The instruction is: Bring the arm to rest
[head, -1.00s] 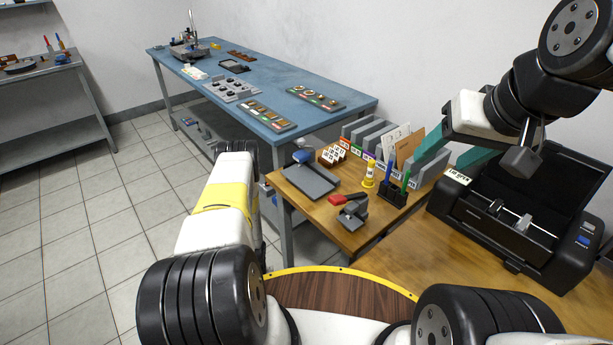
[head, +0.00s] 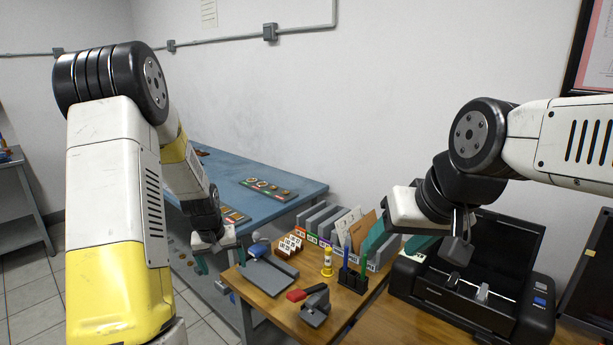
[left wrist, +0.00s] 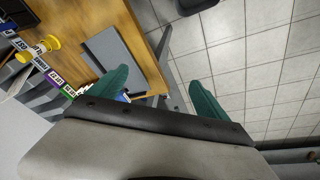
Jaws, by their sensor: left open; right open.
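My left arm is raised at the left of the head view. Its gripper (head: 217,263) hangs beside the left edge of the wooden desk (head: 262,302), in front of the blue bench. The left wrist view shows its two green fingers (left wrist: 160,92) apart with nothing between them, with the desk edge and floor tiles beyond. My right gripper (head: 397,246) is above the desk at the right, by the file holders and the black printer-like machine. Its green fingers are spread and appear empty, partly hidden by its own body.
A black machine (head: 470,300) stands at right. The blue bench (head: 235,180) lies behind.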

